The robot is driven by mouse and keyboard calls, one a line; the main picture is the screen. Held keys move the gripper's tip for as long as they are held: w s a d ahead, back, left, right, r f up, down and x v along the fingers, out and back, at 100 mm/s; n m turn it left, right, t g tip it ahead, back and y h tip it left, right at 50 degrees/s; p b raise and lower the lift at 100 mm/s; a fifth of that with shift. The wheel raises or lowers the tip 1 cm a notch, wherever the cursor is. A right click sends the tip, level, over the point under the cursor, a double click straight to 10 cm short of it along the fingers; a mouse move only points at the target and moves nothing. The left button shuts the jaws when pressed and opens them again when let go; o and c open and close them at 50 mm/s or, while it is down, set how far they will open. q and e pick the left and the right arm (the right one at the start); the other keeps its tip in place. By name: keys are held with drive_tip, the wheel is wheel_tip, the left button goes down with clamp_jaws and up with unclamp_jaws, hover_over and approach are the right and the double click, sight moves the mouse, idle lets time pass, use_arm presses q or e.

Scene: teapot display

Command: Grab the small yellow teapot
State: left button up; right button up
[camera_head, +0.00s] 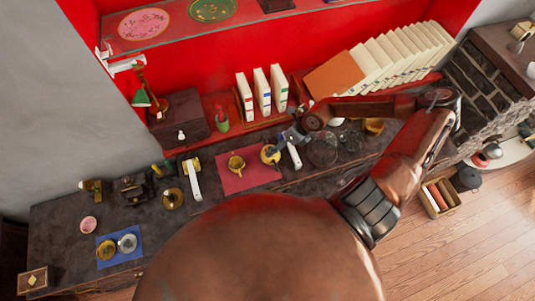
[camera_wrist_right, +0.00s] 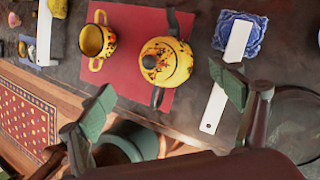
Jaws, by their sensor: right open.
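The small yellow teapot (camera_head: 269,155) with dark and red decoration stands on the red mat (camera_head: 232,184), near its right edge. In the right wrist view the teapot (camera_wrist_right: 168,60) shows with its lid and knob, at upper middle. A yellow two-handled cup (camera_head: 236,164) stands left of it on the mat. My right gripper (camera_head: 281,144) is over the counter close by the teapot. In the right wrist view its green-padded fingers (camera_wrist_right: 163,98) are open and empty, with the teapot beyond them and between them in the picture. My left gripper is not in view.
White-spined books (camera_head: 262,90) stand at the back. Clear glassware (camera_head: 322,148) stands on the right. The mat's front left is bare.

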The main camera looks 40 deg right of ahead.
drive_tip(key=shift+w+f, duration=0.25)
drive_tip(key=shift+f, duration=0.45)
drive_tip(key=shift+w+f+b, duration=0.15)
drive_tip(key=shift+f+b, duration=0.05)
drive_tip(key=shift+b, duration=0.15)
drive_tip(key=shift+w+a+f, duration=0.15)
drive_tip(key=shift+f, duration=0.15)
drive_tip(key=shift+w+a+f+p, duration=0.2)
drive_tip(key=shift+f+p, duration=0.1)
drive_tip(key=shift+f, duration=0.35)
drive_tip(key=x, duration=0.1)
drive_tip(key=p+x, duration=0.1)
drive_tip(key=x, duration=0.2)
drive_tip(key=shift+s+d+f, duration=0.1)
drive_tip(key=shift+s+f, duration=0.2)
drive_tip(key=shift+f, duration=0.05)
drive_tip(key=shift+w+f, duration=0.1)
drive_tip(key=shift+f, duration=0.25)
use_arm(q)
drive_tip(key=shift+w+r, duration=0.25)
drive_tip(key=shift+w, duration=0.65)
use_arm(e)
drive_tip(key=c, duration=1.5)
